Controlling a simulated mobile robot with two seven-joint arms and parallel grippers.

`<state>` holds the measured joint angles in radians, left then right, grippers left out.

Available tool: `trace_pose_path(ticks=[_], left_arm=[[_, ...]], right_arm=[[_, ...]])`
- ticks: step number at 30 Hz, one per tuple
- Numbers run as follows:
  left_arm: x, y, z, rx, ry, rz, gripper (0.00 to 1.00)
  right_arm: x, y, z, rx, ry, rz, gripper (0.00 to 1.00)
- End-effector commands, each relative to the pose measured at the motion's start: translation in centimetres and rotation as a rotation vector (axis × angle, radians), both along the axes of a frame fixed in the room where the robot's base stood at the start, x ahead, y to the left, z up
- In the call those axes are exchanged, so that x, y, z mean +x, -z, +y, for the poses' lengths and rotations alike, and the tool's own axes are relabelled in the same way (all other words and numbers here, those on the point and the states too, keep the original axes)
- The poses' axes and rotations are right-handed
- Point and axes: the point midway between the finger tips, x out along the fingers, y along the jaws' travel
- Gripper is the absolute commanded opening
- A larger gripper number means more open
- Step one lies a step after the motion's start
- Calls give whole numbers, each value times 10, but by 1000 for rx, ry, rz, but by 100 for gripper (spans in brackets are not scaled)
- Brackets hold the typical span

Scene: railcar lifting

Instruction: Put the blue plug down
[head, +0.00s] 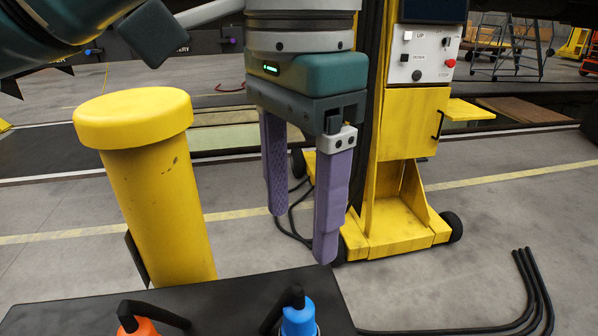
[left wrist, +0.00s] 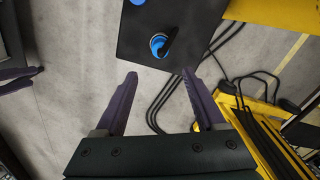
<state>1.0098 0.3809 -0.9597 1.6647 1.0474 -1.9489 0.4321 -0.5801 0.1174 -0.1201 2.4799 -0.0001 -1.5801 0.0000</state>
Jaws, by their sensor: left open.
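The blue plug (head: 298,318), with a black angled top, stands on a dark flat top (head: 225,305) at the bottom of the head view. The left wrist view also shows the blue plug (left wrist: 158,42) on that dark top (left wrist: 190,50), just beyond the fingertips. My left gripper (head: 303,238) points down with its two purple fingers spread and nothing between them. In the left wrist view its fingers (left wrist: 160,75) are apart and the plug is outside them. Dark purple fingers (left wrist: 20,78) at that view's left edge look like my right gripper; their opening is unclear.
An orange plug (head: 138,325) stands on the same dark top, to the left. A yellow post (head: 160,190) rises behind it. A yellow wheeled column (head: 400,200) with a control panel (head: 425,54) stands behind my left gripper. Black cables (head: 530,290) lie at right.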

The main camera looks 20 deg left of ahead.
Motion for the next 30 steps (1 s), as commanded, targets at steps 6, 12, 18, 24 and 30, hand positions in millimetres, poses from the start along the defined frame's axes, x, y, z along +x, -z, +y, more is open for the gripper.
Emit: trace_pose_path(ticks=[6, 12, 18, 24, 30], left_arm=[[-24, 34, -27, -117, 47, -15, 72], [-62, 73, -52, -314, -6, -106, 72], [-100, 102, -17, -334, -204, -215, 72], [-142, 117, 50, -181, -366, -283, 72], [-162, 118, 81, -88, -410, -302, 72]], right_arm=[[0, 0, 0, 0, 0, -1, 44], [0, 0, 0, 0, 0, -1, 44], [0, 0, 0, 0, -1, -1, 44], [0, 0, 0, -2, -2, 0, 44], [0, 0, -1, -3, -2, 1, 44]])
